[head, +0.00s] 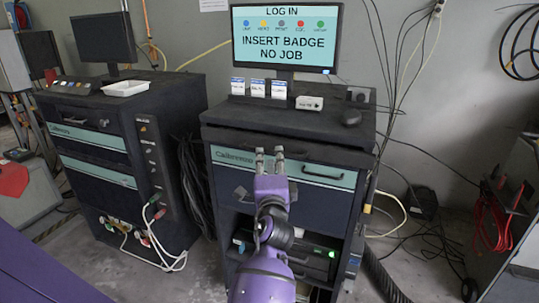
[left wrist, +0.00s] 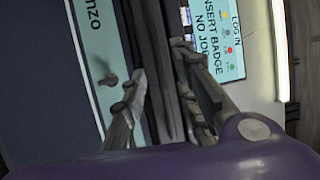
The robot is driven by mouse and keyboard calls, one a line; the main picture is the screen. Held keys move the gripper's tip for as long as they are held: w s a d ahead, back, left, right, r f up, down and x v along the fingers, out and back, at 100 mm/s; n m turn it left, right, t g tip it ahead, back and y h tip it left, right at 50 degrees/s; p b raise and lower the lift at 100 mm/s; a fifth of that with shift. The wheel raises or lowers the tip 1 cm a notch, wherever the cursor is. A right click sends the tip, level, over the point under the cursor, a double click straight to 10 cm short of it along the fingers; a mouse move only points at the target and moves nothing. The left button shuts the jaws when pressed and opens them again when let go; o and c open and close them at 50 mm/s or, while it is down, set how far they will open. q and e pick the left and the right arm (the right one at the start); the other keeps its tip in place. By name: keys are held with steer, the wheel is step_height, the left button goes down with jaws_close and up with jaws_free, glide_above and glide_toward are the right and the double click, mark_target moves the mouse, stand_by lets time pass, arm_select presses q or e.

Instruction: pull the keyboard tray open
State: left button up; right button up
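The keyboard tray (head: 315,152) shows as a dark slab under the top of the right-hand cabinet, just above its teal-striped drawer. It looks pushed in, or nearly so. My left gripper (head: 269,153) is in front of it with the fingers parted and pointing at the cabinet. In the left wrist view, the open left gripper (left wrist: 163,95) has one finger on each side of a dark edge that looks like the tray front (left wrist: 153,65). I cannot tell whether the fingers touch it. My right gripper is not in view.
The cabinet top holds a monitor (head: 287,40) showing "INSERT BADGE NO JOB", several small cards, a white box (head: 309,103) and a mouse (head: 351,117). A drawer handle (head: 322,175) sits below the tray. Another cabinet (head: 110,145) stands left. Cables hang at both sides.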

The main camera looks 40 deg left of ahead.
arm_select(q)
steer(key=x, duration=0.2)
steer(key=shift+w+a, duration=0.15)
steer(key=shift+w, duration=0.1)
jaws_close()
